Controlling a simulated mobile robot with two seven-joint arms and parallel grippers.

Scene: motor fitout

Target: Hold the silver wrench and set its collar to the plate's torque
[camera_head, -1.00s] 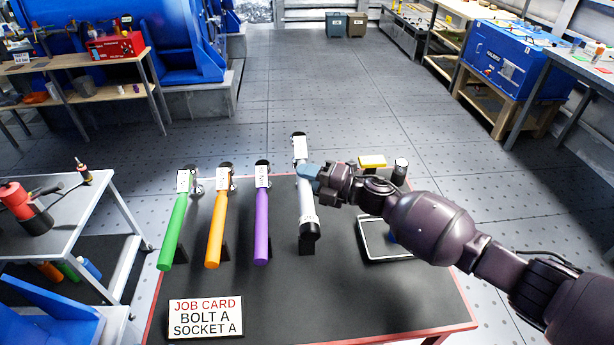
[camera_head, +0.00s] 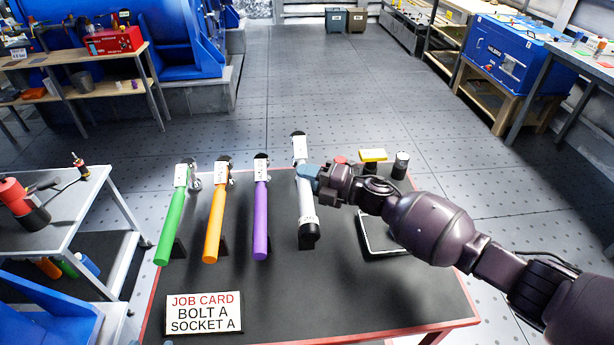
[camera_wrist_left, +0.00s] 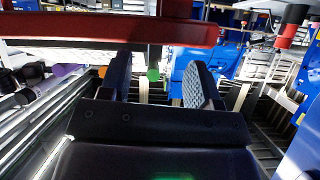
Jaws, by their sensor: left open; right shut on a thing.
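The silver wrench (camera_head: 306,206) stands on the black table, in line with the other wrenches, with a white label at its top and a ringed collar (camera_head: 307,224) near its black lower end. My right gripper (camera_head: 308,172) is shut on the silver wrench's upper shaft, just below the label. The collar's marks are too small to read. My left gripper (camera_wrist_left: 168,82) shows only in the left wrist view; it is open and empty, near a red table edge (camera_wrist_left: 100,28). The plate's torque figure cannot be made out.
Green (camera_head: 171,226), orange (camera_head: 215,224) and purple (camera_head: 261,222) wrenches stand left of the silver one. A job card (camera_head: 204,313) reads BOLT A, SOCKET A. A tray (camera_head: 370,240) lies partly behind my right arm. A yellow-topped item (camera_head: 373,156) stands at the back.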

